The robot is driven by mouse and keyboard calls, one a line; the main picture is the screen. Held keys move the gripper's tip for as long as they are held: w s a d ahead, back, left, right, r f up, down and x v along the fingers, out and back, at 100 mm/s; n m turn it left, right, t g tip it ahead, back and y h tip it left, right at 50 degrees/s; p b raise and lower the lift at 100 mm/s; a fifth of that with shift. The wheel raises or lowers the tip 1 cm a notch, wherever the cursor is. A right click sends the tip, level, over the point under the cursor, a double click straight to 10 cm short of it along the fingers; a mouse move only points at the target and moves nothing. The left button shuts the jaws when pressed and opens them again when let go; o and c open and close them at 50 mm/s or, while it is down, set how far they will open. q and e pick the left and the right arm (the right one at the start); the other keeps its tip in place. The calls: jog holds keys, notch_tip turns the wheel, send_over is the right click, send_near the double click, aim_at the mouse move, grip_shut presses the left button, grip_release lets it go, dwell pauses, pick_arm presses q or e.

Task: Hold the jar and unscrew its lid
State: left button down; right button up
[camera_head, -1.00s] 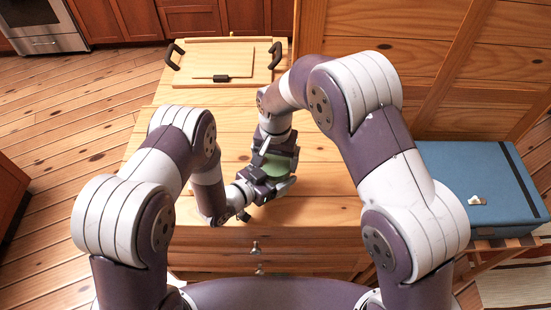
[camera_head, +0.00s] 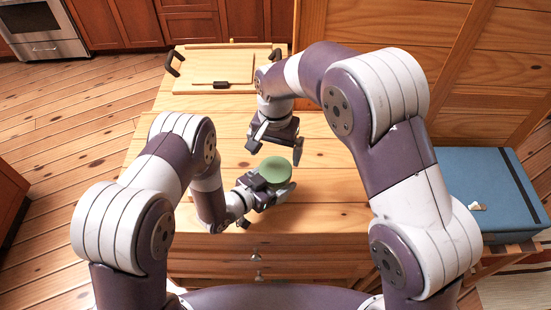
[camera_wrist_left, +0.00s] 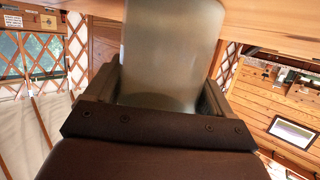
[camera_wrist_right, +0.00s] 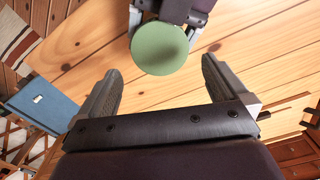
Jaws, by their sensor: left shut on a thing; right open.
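The jar has a round green lid (camera_head: 275,170), which sits on top of it in the head view and hides most of the body. The jar's smooth grey body (camera_wrist_left: 170,55) fills the middle of the left wrist view. My left gripper (camera_head: 272,187) is shut on the jar body, one finger on each side. My right gripper (camera_head: 276,146) is open and empty, a little behind the lid and apart from it. In the right wrist view the green lid (camera_wrist_right: 160,48) shows whole beyond the open fingertips. Whether the lid is loose cannot be told.
A wooden tray (camera_head: 188,82) with black handles stands at the back of the wooden table (camera_head: 325,210), with a board and a dark-handled tool on it. A blue case (camera_head: 485,185) lies to the right. The tabletop around the jar is clear.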

aim_at(276, 169)
jog(key=shift+r+m, duration=0.4)
jog(key=shift+r, duration=0.2)
notch_tip(276, 169, down, 8)
jog(key=shift+r, duration=0.1)
jog(key=c, duration=0.9)
jog(key=n, duration=0.3)
